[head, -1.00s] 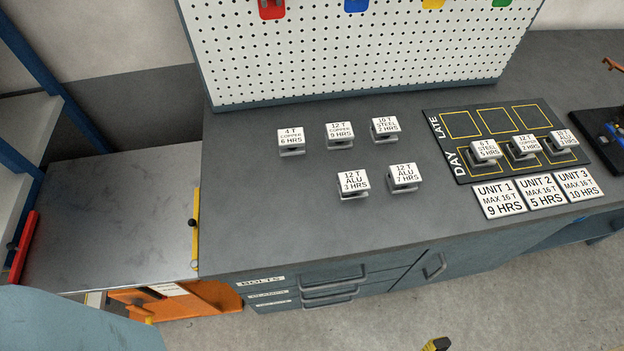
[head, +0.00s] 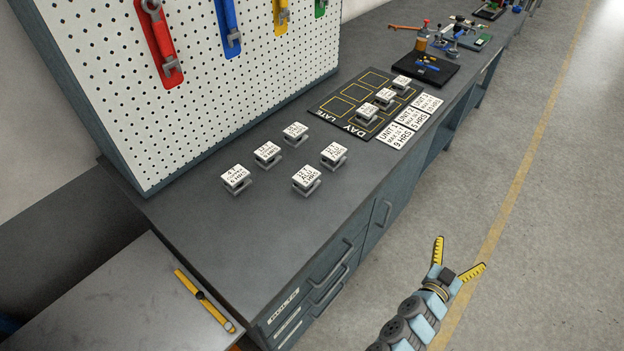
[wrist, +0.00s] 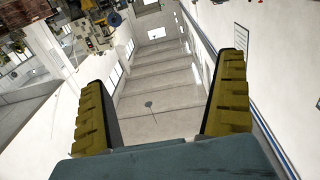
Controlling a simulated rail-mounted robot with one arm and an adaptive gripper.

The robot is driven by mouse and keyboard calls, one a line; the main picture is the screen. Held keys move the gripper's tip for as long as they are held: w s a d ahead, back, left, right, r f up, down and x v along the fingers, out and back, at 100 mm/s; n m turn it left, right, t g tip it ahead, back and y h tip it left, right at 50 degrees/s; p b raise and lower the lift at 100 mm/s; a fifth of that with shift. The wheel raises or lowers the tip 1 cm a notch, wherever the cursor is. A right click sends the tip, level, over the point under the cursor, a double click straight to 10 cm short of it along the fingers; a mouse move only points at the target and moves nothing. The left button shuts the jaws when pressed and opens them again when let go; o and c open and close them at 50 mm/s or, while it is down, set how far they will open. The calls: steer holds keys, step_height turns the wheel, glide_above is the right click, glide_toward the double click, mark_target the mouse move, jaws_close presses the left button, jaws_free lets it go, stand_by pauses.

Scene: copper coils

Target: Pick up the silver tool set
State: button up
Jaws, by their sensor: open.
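I cannot single out a silver tool set for certain. Silver-headed wrenches on a red holder (head: 162,50), a blue holder (head: 230,32) and a yellow holder (head: 281,14) hang on the white pegboard (head: 190,110). A black tray (head: 408,72) with small blue and yellow items lies farther along the bench, too small to identify. My gripper (head: 461,254) is open and empty over the floor, to the right of the bench front. Its yellow jaws also stand wide apart in the wrist view (wrist: 165,85), with nothing between them.
Several labelled blocks (head: 306,180) stand on the grey bench (head: 215,225) beside a black DAY/LATE board (head: 333,118). More gear clutters the bench's far end. A metal table (head: 120,305) is at lower left. The floor (head: 540,190) to the right is clear.

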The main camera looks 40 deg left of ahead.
steer(key=w+a+n+g+y, duration=0.3)
steer(key=w+a+n+y, duration=0.15)
steer(key=a, duration=0.45)
steer(key=n+g+y+p, duration=0.3)
steer(key=n+g+y, duration=0.7)
steer(key=n+g, duration=0.45)
glide_toward(307, 175)
steer(key=shift+g+h, duration=0.25)
steer(key=shift+g, duration=0.2)
steer(key=x, duration=0.3)
steer(key=b+x, duration=0.1)
steer(key=shift+a+r, duration=0.3)
steer(key=shift+x, duration=1.1)
steer(key=shift+w+b+x, duration=0.15)
steer(key=shift+b+x, duration=0.1)
steer(key=shift+x, duration=0.7)
steer(key=shift+w+b+x, duration=0.1)
steer(key=shift+b+x, duration=0.1)
steer(key=shift+x, duration=0.75)
steer(key=shift+d+f, duration=0.1)
steer(key=shift+f, duration=0.05)
